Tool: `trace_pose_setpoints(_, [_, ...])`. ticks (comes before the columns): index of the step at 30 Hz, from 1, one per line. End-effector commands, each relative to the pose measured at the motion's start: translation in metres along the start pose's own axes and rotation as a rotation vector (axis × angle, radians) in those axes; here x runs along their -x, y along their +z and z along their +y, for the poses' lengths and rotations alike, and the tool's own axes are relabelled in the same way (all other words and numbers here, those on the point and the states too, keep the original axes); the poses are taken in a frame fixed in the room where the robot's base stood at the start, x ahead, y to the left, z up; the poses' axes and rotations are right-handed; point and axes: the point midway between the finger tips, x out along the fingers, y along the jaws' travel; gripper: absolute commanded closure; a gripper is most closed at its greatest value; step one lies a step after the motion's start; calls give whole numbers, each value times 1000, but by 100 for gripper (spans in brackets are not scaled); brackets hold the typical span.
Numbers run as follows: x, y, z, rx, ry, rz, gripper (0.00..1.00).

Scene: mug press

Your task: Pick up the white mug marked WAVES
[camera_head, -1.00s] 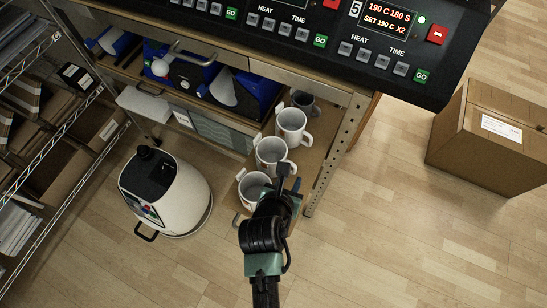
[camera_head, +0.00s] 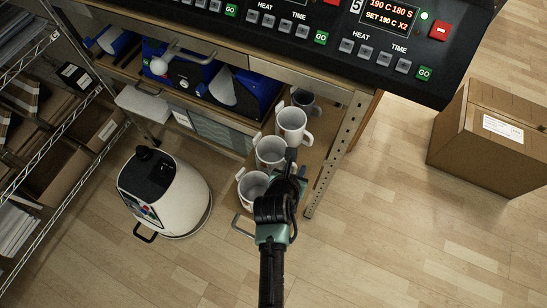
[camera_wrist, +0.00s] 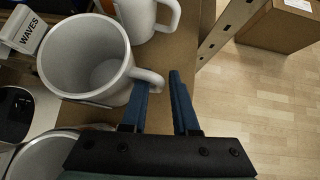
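A row of white mugs stands on the shelf. In the head view they are a front mug (camera_head: 251,186), a middle mug (camera_head: 268,153) and a back mug (camera_head: 291,122). In the wrist view the nearest mug (camera_wrist: 85,50) is upright, with its handle (camera_wrist: 152,79) toward my fingers. I see no WAVES marking on any mug's visible side. My gripper (camera_wrist: 158,78) is open and empty. Its fingertips are at the handle's outer end; I cannot tell whether they touch.
Another mug (camera_wrist: 45,158) is close at the lower left of the wrist view, and one (camera_wrist: 140,18) stands beyond. A dark grey mug (camera_head: 305,102) is at the back. A perforated metal post (camera_head: 335,150) borders the shelf on the right.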

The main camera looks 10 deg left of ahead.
Motion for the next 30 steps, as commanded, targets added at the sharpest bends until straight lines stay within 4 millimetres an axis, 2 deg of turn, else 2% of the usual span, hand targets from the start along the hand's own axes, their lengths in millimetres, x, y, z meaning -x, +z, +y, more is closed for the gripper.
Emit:
trace_pose_setpoints(1, [0,0,0,0,0,0,81])
trace_pose_setpoints(4, [0,0,0,0,0,0,99])
trace_pose_setpoints(5, [0,0,0,0,0,0,100])
trace_pose_setpoints(30, [0,0,0,0,0,0,100])
